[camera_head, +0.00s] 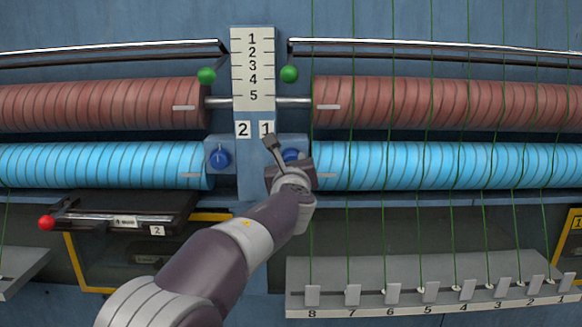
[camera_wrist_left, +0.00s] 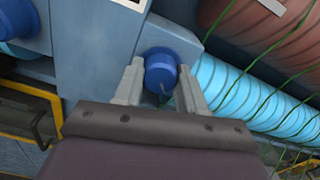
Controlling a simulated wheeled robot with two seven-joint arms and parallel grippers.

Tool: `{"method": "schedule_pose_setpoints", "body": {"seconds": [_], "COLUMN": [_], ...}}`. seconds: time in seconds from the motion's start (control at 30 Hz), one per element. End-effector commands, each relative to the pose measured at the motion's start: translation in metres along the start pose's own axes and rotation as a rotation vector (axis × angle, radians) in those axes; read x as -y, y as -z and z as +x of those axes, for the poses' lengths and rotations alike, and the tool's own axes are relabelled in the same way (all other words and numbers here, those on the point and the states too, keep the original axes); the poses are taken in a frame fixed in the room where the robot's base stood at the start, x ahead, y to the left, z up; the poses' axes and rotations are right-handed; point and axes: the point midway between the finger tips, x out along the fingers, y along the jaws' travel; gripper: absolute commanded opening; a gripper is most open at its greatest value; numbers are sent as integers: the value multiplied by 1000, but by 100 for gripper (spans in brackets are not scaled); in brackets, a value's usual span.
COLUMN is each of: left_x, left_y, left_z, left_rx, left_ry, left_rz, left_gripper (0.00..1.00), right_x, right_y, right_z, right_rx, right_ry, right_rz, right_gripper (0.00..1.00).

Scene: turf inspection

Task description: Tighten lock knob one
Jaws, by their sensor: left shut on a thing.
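Lock knob one is a blue round knob (camera_head: 291,154) on the blue block under the label 1 (camera_head: 267,129). My left gripper (camera_head: 281,152) reaches up to it from below and hides part of it in the head view. In the left wrist view the knob (camera_wrist_left: 161,68) sits between the two grey fingers (camera_wrist_left: 160,82), which are shut on its sides. A second blue knob (camera_head: 219,158) is under the label 2 (camera_head: 243,130), to the left. My right gripper is not in view.
A numbered scale plate (camera_head: 253,70) stands above the knobs, with green-ended levers (camera_head: 289,74) beside it. Red rollers (camera_head: 110,103) and cyan rollers (camera_head: 430,166) run to both sides. Green threads drop to a numbered grey ledge (camera_head: 430,299). A red-ended handle (camera_head: 46,223) sticks out at left.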

Motion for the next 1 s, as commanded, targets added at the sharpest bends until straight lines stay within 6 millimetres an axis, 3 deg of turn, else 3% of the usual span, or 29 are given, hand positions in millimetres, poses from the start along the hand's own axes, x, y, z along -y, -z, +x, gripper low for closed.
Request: {"method": "schedule_pose_setpoints", "body": {"seconds": [0.3,1.0], "left_x": [0,2], "left_y": [2,-2], "left_z": [0,0], "left_rx": [3,3], "left_ry": [3,5], "left_rz": [-293,-959], "left_gripper": [10,10], "right_x": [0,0], "right_y": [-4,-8], "right_z": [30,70], "right_rx": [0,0], "right_ry": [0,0], "right_rz": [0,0], "right_gripper": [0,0]}}
